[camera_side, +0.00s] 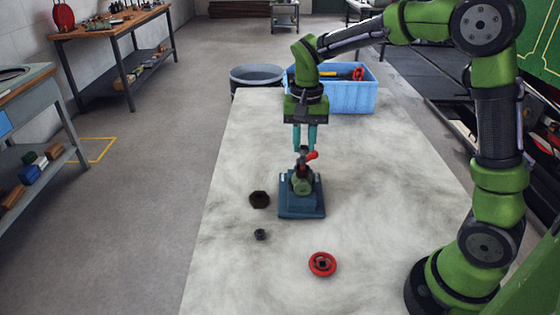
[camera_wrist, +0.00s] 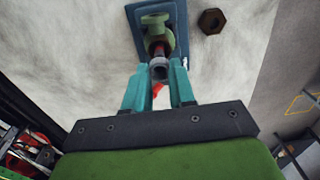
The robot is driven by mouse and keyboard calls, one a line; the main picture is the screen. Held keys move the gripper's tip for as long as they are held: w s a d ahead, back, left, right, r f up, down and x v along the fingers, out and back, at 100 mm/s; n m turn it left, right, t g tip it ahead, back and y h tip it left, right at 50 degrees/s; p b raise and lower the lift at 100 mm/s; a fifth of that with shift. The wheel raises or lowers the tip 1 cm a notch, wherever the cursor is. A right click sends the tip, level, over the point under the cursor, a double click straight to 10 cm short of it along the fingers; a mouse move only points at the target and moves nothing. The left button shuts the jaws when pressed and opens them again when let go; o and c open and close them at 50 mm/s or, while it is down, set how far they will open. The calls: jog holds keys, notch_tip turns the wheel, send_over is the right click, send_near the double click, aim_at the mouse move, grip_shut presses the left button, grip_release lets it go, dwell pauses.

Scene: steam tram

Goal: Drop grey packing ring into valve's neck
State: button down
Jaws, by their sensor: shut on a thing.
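My gripper (camera_side: 304,150) points down over the valve (camera_side: 302,184), its teal fingers close together. In the wrist view the fingertips (camera_wrist: 159,72) are shut on the grey packing ring (camera_wrist: 159,69). The ring appears in line with the valve's reddish stem, at the top of the green valve body (camera_wrist: 153,22). I cannot tell whether ring and stem touch. The valve stands upright on a blue base (camera_side: 302,211). A small red part (camera_side: 312,155) shows beside the fingertips; what it belongs to is unclear. The neck's opening is hidden.
A dark hex nut (camera_side: 260,199) lies left of the base, and it also shows in the wrist view (camera_wrist: 212,21). A small dark fitting (camera_side: 260,234) and a red handwheel (camera_side: 322,264) lie nearer the front. A blue crate (camera_side: 345,98) stands behind. The table's right side is clear.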

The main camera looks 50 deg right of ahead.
aim_at(303, 151)
jog(key=shift+f, duration=2.1)
dwell(1.6)
jog(key=c, duration=0.9)
grip_release()
jog(key=shift+o, duration=0.5)
jog(key=shift+o, duration=0.5)
jog(key=shift+r, duration=3.55)
